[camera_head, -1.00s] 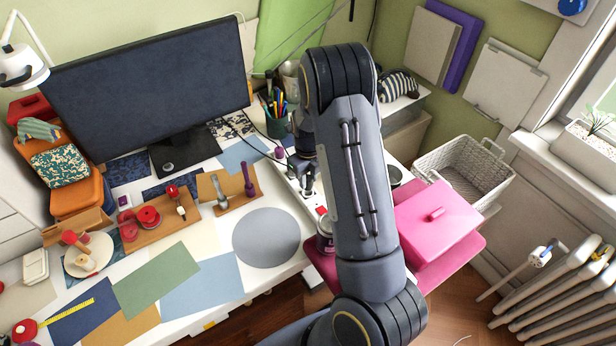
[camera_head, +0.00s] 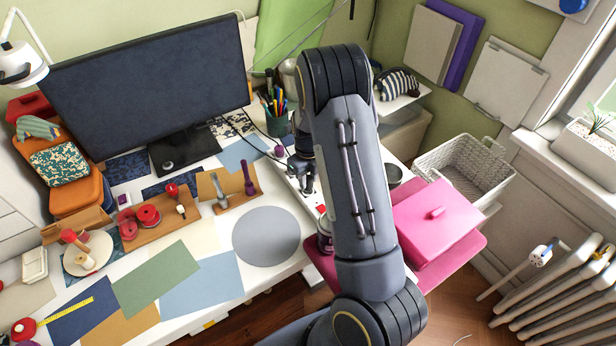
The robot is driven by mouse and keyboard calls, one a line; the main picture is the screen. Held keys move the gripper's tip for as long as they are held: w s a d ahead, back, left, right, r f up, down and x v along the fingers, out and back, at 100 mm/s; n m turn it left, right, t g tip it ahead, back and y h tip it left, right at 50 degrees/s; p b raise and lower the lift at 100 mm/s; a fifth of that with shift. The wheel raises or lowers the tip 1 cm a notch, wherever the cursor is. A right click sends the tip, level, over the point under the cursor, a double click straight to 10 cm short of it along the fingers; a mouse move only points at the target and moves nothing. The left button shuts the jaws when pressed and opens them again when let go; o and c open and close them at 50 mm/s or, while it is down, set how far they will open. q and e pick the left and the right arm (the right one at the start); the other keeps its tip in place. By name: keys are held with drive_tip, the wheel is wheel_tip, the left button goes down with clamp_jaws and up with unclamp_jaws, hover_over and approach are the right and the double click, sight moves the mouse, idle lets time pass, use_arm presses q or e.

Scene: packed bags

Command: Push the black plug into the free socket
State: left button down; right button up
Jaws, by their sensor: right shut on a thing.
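A white power strip (camera_head: 286,176) lies along the right part of the desk, with a red switch at its near end. My right gripper (camera_head: 307,188) points down over the strip, partly hidden by my forearm. It is shut on the black plug, which is too small and dark to tell apart from the fingers. I cannot tell whether the plug touches a socket, and the free socket is hidden. My left gripper is not in view.
A dark monitor (camera_head: 150,85) stands at the back left. A pen cup (camera_head: 277,122) is behind the strip. A round grey mat (camera_head: 266,237) lies clear to the left.

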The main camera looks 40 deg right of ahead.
sight(308, 178)
drive_tip(key=shift+f+b, duration=0.95)
drive_tip(key=shift+f, duration=0.45)
drive_tip(key=o, duration=1)
wheel_tip(308, 178, up, 8)
drive_tip(key=shift+f, duration=0.1)
